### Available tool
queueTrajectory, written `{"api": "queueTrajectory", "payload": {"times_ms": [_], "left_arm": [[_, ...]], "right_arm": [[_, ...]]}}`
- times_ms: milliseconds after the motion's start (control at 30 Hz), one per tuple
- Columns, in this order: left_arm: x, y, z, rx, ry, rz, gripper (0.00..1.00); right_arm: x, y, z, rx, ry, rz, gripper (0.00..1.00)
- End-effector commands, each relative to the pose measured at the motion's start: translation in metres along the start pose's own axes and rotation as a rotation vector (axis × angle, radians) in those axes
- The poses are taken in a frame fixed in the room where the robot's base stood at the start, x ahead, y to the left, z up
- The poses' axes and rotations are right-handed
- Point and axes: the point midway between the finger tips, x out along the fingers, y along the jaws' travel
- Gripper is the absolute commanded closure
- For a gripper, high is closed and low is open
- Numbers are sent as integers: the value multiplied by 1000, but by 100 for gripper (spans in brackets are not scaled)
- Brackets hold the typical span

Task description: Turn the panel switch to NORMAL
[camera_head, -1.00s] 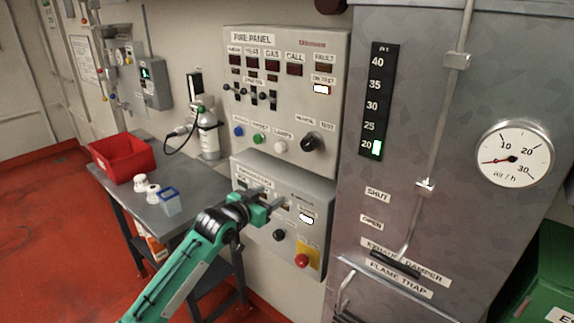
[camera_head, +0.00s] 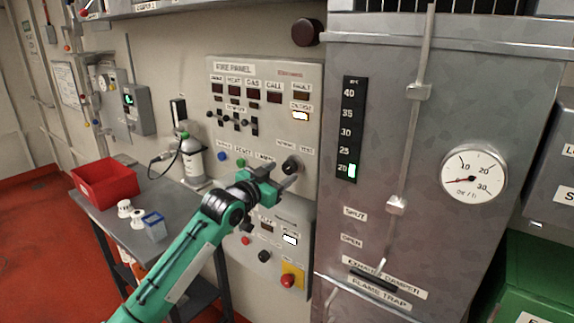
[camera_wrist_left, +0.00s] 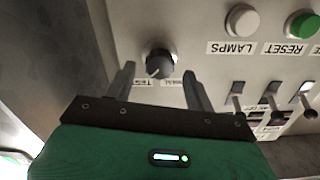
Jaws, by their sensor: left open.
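The panel switch is a black round knob (camera_head: 292,165) at the lower right of the fire panel (camera_head: 262,110). In the left wrist view the knob (camera_wrist_left: 160,64) appears upside down, with the TEST label on the left and the other label, partly hidden by a finger, on the right. A pale mark on the knob seems to lean toward the TEST side. My left gripper (camera_head: 287,180) is open in front of the knob. Its fingers (camera_wrist_left: 159,72) show either side of the knob, apart from it as far as I can tell. My right gripper is not in view.
Small toggle switches (camera_wrist_left: 272,105), the white LAMPS button (camera_wrist_left: 241,20) and the green RESET button (camera_wrist_left: 302,24) are close by. A lower box with a red button (camera_head: 288,281) is beneath. The metal cabinet (camera_head: 420,130) stands right of the panel. A table with a red bin (camera_head: 105,182) is left.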

Motion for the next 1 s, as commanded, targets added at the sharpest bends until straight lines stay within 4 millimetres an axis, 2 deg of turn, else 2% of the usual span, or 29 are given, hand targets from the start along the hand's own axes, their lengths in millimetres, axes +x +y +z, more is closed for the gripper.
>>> {"api": "queueTrajectory", "payload": {"times_ms": [100,300,667,767,900,1000], "left_arm": [[17,0,-2,-1,-1,1,46],[33,0,-1,0,-1,0,46],[37,0,0,0,0,0,46],[37,0,0,0,0,0,62],[37,0,0,0,0,0,89],[37,0,0,-1,0,0,90]], "right_arm": [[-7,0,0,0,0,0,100],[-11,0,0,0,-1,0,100],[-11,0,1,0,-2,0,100],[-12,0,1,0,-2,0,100],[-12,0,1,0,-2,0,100],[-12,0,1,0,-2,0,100]]}}
